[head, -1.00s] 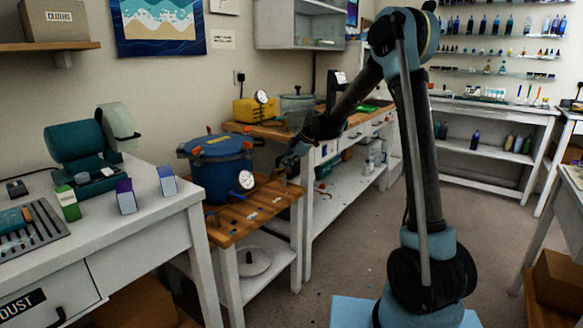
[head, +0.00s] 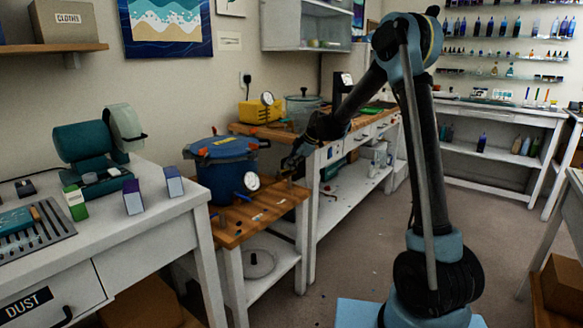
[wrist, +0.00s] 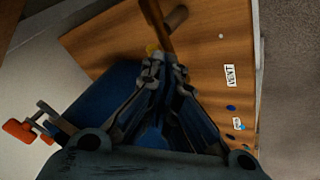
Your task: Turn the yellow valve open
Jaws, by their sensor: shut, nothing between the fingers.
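A small yellow piece (wrist: 152,49), which looks like the valve's, shows just beyond my fingertips in the wrist view, largely hidden by them. My gripper (wrist: 163,66) is shut and empty, its tips at or very near the yellow piece; I cannot tell if they touch. In the head view my gripper (head: 289,164) is just right of the blue pressure pot (head: 222,170), above the wooden stand top (head: 262,214). The valve is not clear in the head view. The pot also shows at lower left in the wrist view (wrist: 98,108).
A white-faced gauge (head: 251,181) is on the pot's front. A red-orange clamp (wrist: 18,131) sticks out in the wrist view. A "VENT" label (wrist: 230,75) lies on the wood. A white bench (head: 130,235) stands at left.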

